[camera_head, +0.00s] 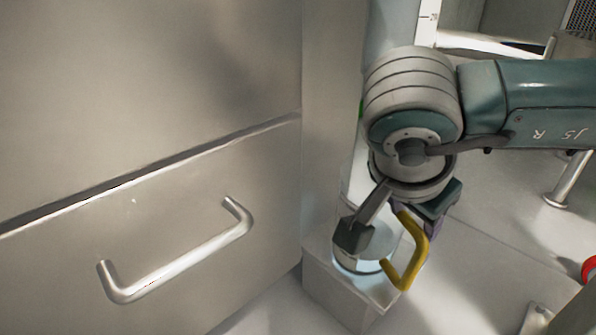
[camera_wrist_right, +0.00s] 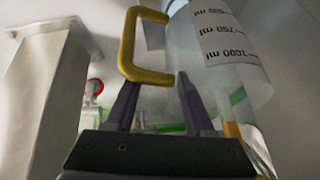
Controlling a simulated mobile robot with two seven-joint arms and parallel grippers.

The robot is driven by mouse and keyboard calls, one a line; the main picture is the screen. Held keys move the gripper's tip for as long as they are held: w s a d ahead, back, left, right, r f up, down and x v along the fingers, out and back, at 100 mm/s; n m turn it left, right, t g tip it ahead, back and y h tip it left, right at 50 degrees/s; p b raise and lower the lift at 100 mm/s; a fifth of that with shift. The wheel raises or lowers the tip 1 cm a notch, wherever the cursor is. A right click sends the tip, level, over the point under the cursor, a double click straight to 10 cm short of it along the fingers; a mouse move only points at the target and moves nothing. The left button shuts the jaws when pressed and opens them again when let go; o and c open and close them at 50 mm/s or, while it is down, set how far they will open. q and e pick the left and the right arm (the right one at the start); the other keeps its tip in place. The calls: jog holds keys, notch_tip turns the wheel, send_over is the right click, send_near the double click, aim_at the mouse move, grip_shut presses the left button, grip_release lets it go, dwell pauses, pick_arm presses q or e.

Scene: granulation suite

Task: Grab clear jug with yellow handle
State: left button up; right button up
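The clear jug (camera_head: 358,264) stands low on a pale ledge in the head view, partly covered by my right gripper. Its yellow handle (camera_head: 416,262) sticks out to the right. In the wrist view the jug (camera_wrist_right: 222,70) has a white printed volume scale, and the handle (camera_wrist_right: 128,45) lies just beyond the fingertips. My right gripper (camera_head: 394,228) is over the jug and handle; in the wrist view its two dark fingers (camera_wrist_right: 157,88) are spread apart. I cannot tell whether they touch the handle. My left gripper is not in view.
A large metal cabinet front with a bar handle (camera_head: 180,258) fills the left. The pale ledge (camera_head: 335,292) stands beside it. A red round object (camera_head: 589,268) is at the right edge. Pale floor (camera_head: 470,275) lies open to the right of the ledge.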

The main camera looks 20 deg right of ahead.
grip_shut()
dwell(0.8)
